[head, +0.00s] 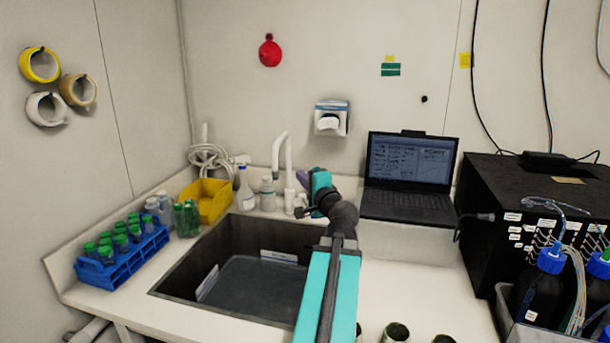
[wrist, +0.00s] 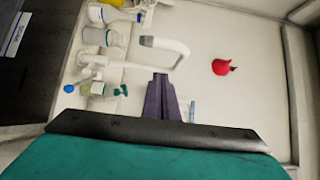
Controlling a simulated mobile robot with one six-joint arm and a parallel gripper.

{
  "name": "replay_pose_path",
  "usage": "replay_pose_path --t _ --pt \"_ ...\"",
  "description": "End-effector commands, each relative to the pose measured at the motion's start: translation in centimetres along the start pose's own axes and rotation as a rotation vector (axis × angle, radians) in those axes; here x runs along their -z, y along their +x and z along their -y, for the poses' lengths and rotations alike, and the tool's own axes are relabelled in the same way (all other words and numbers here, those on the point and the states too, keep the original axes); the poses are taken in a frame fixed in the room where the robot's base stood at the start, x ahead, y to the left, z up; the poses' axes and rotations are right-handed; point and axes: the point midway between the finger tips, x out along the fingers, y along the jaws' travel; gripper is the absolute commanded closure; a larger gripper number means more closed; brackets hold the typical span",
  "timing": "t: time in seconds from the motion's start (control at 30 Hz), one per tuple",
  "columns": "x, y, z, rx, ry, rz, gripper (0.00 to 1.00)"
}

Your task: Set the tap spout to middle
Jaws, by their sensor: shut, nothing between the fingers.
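The white tap (head: 289,160) stands at the back edge of the sink. Its curved spout arches over and its tip hangs to the left of the column in the head view. The tap also shows in the wrist view (wrist: 178,46), lying sideways in the picture. My gripper (head: 302,175) is just right of the tap column, its purple fingers shut and empty. In the wrist view the fingertips (wrist: 161,77) are close to the tap's pipe; I cannot tell whether they touch it.
The dark sink (head: 180,277) lies in front of the tap. Bottles (head: 245,190) stand left of the tap, and a yellow bin (head: 210,198) is farther left. A laptop (head: 408,178) is to the right. A blue tube rack (head: 122,258) is at the left.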

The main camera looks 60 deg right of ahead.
Motion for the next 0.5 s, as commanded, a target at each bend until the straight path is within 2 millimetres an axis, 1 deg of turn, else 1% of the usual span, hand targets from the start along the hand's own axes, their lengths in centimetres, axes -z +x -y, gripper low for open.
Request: replay_pose_path --t 0.03,0.5 --pt "0.1 0.6 0.3 -0.001 0.002 0.0 1.0" --pt "0.1 5.5 0.2 0.0 0.0 0.0 1.0"
